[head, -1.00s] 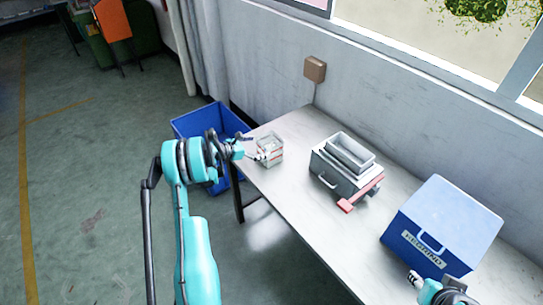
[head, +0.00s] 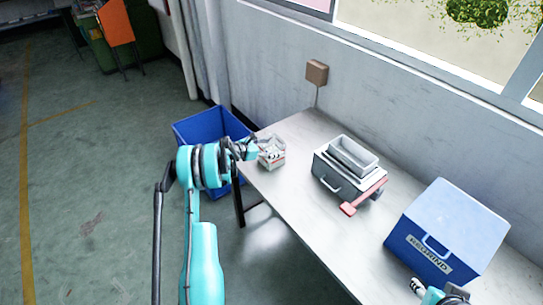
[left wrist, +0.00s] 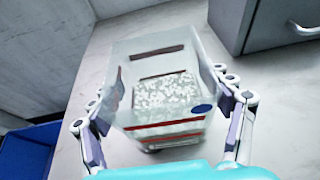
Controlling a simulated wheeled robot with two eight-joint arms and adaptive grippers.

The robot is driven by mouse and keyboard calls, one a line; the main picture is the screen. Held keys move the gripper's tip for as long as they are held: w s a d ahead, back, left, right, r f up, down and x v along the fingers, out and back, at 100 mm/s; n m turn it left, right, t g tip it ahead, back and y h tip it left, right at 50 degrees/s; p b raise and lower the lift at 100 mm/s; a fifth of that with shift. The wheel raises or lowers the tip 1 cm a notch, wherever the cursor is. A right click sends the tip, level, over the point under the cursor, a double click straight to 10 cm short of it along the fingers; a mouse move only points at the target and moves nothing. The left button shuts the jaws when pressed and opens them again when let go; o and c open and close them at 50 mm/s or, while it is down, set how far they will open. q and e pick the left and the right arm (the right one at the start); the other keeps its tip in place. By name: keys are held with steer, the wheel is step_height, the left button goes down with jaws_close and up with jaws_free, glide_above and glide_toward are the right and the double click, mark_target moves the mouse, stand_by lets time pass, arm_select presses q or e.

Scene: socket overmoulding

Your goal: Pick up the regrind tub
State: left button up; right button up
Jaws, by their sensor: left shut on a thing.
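A clear tub (head: 273,152) with red bands stands at the near left end of the table. The left wrist view shows the tub (left wrist: 166,128) open at the top, with white granules inside and a blue dot on its wall. My left gripper (head: 258,150) is shut on it; in the left wrist view its fingers (left wrist: 165,105) press on opposite sides. I cannot tell whether the tub's base touches the table. My right gripper (head: 418,288) is at the lower right, partly cut off, in front of a blue box (head: 414,252) labelled REGRIND.
A blue crate (head: 195,128) is on the floor past the table's left end. The wall and window run behind.

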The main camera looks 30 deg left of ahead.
mark_target(281, 139)
arm_select(q)
steer(key=shift+r, duration=0.45)
steer(key=r+p, duration=0.1)
steer(key=r, duration=0.1)
steer(key=d+r+p, duration=0.1)
steer(key=r, duration=0.1)
steer(key=shift+s, duration=0.15)
steer(key=s+d+r+p, duration=0.1)
steer(key=s+d+r, duration=0.5)
steer(key=d, duration=0.2)
steer(key=s+d+r+n+y, duration=0.1)
steer(key=s+d+r, duration=0.4)
steer(key=s+d, duration=0.2)
steer(key=s+d+r+p, duration=0.1)
steer(key=s+d+r, duration=0.5)
steer(key=d, duration=0.5)
steer(key=shift+s+d+r+n+y+p, duration=0.25)
steer(key=shift+s+r+n+y+p, duration=0.1)
steer(key=shift+s+y, duration=0.1)
